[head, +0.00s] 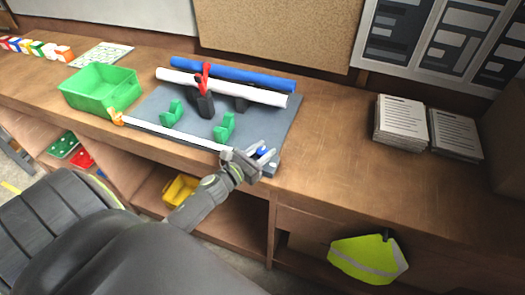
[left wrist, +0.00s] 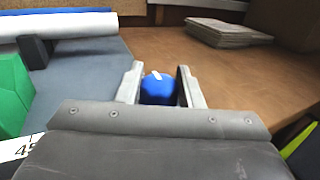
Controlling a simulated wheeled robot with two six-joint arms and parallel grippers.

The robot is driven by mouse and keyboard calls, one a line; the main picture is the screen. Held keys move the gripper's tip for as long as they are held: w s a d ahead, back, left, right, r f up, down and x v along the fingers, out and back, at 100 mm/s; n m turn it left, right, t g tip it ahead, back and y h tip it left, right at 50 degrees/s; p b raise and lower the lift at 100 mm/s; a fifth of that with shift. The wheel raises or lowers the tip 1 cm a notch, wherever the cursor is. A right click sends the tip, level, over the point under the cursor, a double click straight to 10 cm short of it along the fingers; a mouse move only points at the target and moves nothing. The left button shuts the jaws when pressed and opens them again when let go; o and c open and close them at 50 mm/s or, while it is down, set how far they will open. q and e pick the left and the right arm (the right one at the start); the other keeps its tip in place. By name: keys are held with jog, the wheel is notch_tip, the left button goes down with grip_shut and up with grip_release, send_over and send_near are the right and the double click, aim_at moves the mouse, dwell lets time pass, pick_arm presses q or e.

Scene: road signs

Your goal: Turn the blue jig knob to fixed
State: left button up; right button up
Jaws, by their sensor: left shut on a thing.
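The blue jig knob (head: 263,152) sits at the front right corner of the grey jig board (head: 280,130). In the left wrist view the knob (left wrist: 158,88) stands between the two fingers of my left gripper (left wrist: 160,85), with a short white mark on its top. My left gripper (head: 258,158) is shut on the knob. The white mark points up and slightly left in the wrist view. Any labels for the knob's positions are hidden or too small to read. My right gripper is not in view.
The jig board carries green supports (head: 223,127), a red-handled clamp (head: 204,85), a white tube (head: 225,88) and a blue tube (head: 235,73). A green bin (head: 100,90) stands left. Paper stacks (head: 400,122) lie right. The bench between is clear.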

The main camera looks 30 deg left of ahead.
pick_arm(q)
jog(key=shift+f+m+g+h+b, duration=0.2)
jog(key=shift+m+g+h+b, duration=0.1)
jog(key=shift+m+h+b, duration=0.75)
jog(key=m+g+h+b, duration=0.4)
jog(key=h+b, duration=0.1)
jog(key=b, duration=0.6)
jog(key=m+g+h+b, duration=0.5)
jog(key=h+b, duration=0.1)
jog(key=b, duration=0.5)
jog(key=shift+f+g+b, duration=0.1)
jog(key=shift+g+b, duration=0.2)
jog(key=shift+b, duration=0.05)
jog(key=shift+m+g+b, duration=0.25)
jog(key=shift+g+b, duration=0.15)
jog(key=shift+b, duration=0.5)
jog(key=shift+r+g+h+b, duration=0.25)
jog(key=shift+g+h+b, duration=0.05)
jog(key=shift+h, duration=0.05)
jog(key=o, duration=1)
jog(key=shift+c, duration=0.2)
jog(key=shift+r, duration=0.1)
